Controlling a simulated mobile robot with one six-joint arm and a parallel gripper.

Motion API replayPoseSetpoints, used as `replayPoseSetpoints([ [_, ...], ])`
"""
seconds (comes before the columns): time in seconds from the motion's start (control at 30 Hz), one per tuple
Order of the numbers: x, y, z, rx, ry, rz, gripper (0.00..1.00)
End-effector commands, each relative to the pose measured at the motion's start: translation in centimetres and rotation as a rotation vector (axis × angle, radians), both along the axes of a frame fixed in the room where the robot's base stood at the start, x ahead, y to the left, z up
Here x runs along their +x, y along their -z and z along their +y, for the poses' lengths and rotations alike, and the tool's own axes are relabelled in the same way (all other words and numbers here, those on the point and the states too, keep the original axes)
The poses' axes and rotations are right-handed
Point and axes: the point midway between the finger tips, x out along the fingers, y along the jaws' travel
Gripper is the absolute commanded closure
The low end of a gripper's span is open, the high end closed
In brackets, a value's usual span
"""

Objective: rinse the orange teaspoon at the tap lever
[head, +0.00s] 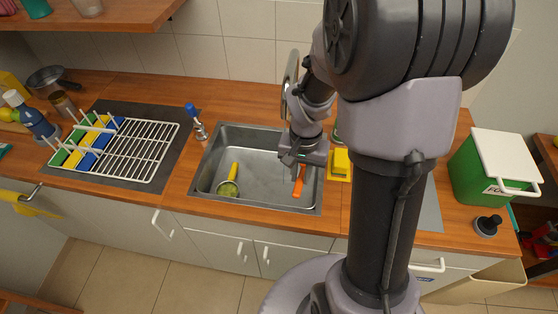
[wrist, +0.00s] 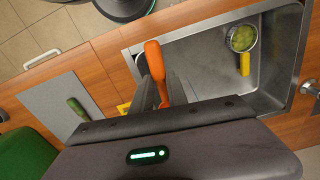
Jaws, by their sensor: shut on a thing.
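The orange teaspoon (head: 299,183) is over the right part of the sink in the head view. In the wrist view its orange end (wrist: 154,60) points away between the dark fingers. My gripper (head: 302,164) is shut on the teaspoon, and its fingers (wrist: 158,92) also show in the wrist view. A curved chrome tap (head: 291,72) rises behind the sink, partly hidden by my arm. Its lever cannot be made out. A small metal fitting with a blue top (head: 192,110) stands at the sink's back left corner.
A yellow-handled strainer (head: 230,184) lies in the steel sink (head: 253,151). A yellow sponge (head: 340,163) is beside the sink's right rim. A dish rack (head: 140,150) stands left. A green bin (head: 480,170) stands right. A grey board (wrist: 65,92) bears a green item.

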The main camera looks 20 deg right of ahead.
Motion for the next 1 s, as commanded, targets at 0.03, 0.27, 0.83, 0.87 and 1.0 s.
replayPoseSetpoints([
  [0.03,-0.1,-0.1,0.0,0.000,0.000,0.000,1.00],
  [0.27,-2.4,-2.3,-0.5,0.000,0.002,0.000,1.00],
  [0.83,-4.9,-4.0,-0.9,0.000,0.000,0.000,1.00],
  [0.87,-4.9,-4.0,-0.9,0.000,0.000,0.000,1.00],
  [1.0,-4.9,-4.0,-0.9,0.000,0.000,0.000,1.00],
])
